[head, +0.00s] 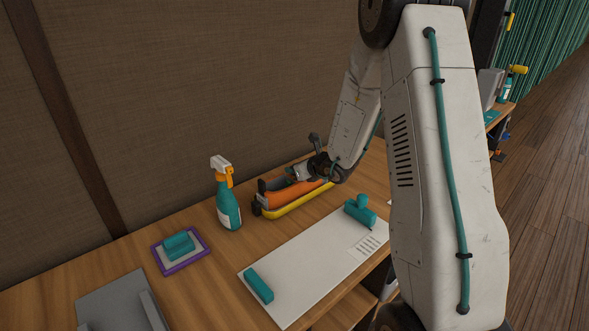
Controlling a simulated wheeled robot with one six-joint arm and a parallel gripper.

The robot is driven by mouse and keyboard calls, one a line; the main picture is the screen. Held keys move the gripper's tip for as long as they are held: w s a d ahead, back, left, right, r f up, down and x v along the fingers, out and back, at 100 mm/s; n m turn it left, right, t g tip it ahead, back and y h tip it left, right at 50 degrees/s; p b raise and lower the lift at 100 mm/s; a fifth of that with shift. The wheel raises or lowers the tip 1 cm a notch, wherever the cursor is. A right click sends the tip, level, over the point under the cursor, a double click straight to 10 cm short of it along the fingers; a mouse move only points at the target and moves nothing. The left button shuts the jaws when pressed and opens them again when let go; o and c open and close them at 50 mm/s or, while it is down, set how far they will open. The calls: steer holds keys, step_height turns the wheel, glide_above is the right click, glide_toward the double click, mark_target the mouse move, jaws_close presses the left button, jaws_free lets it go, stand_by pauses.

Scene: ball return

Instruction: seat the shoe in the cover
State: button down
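A long orange piece (290,192), which looks like the shoe, lies along a yellow-edged, dark-ended holder (297,203) that may be the cover. They are on the wooden table against the wall. From this view I cannot tell whether the orange piece is inside the holder or just above it. My gripper (312,172) is at the right part of the orange piece, close over it. Its fingertips are small and partly hidden, so I cannot tell whether they grip anything.
A teal spray bottle (228,205) stands left of the holder. In front lies a white board (310,262) with a teal block (259,286) and a teal handled tool (360,211). A purple-edged pad (180,251) and a grey tray (115,300) are at left. Bare tabletop separates them.

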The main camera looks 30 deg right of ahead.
steer(key=shift+f, duration=0.1)
steer(key=c, duration=1.3)
jaws_free()
steer(key=shift+o, duration=0.2)
